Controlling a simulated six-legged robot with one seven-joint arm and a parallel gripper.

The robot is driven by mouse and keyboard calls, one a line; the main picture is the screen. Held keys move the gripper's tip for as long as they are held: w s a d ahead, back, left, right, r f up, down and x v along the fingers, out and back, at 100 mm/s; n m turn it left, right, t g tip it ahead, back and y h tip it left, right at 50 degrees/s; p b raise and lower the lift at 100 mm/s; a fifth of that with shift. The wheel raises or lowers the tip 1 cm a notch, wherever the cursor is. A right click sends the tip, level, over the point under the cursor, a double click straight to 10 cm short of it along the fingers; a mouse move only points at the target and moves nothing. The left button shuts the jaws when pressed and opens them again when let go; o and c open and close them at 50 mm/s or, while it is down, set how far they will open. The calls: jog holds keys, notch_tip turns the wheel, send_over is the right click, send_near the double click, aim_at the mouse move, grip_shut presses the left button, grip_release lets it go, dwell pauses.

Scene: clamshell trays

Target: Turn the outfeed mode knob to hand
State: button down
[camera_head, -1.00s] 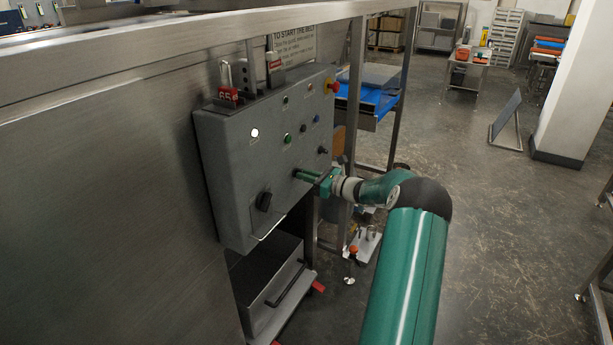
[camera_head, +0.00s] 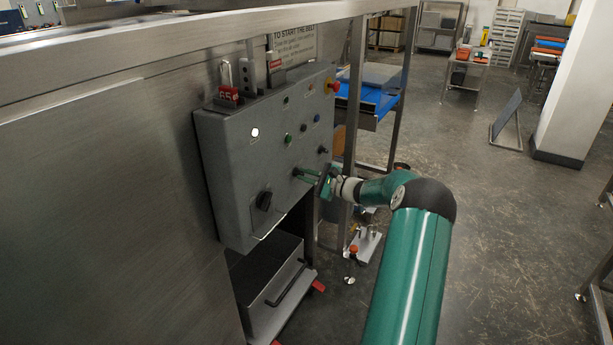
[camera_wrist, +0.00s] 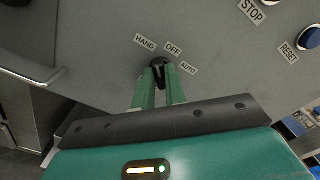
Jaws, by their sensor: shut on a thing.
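The outfeed mode knob (camera_wrist: 158,66) is a small dark knob on the grey control box (camera_head: 228,165). In the wrist view the labels HAND (camera_wrist: 145,41), OFF (camera_wrist: 173,48) and AUTO (camera_wrist: 188,68) fan around its top, from left to right. My gripper (camera_wrist: 160,76), with green fingers, is shut on the knob, one finger on each side. The fingers hide part of the knob, and I cannot tell clearly which label it points to. In the head view my gripper (camera_head: 299,173) meets the box's lower right face.
A larger black knob (camera_head: 264,200) and a bent metal handle (camera_head: 270,226) are at the box's lower left. A red emergency button (camera_head: 334,86) sits at its upper right. STOP (camera_wrist: 251,11) and RESET (camera_wrist: 288,53) labels are near my gripper.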

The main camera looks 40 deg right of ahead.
jog(key=shift+n, duration=0.5)
jog(key=c, duration=1.4)
grip_release()
jog(key=shift+f, duration=0.1)
jog(key=shift+c, duration=0.2)
jog(key=v, duration=1.3)
jog(key=shift+s, duration=0.4)
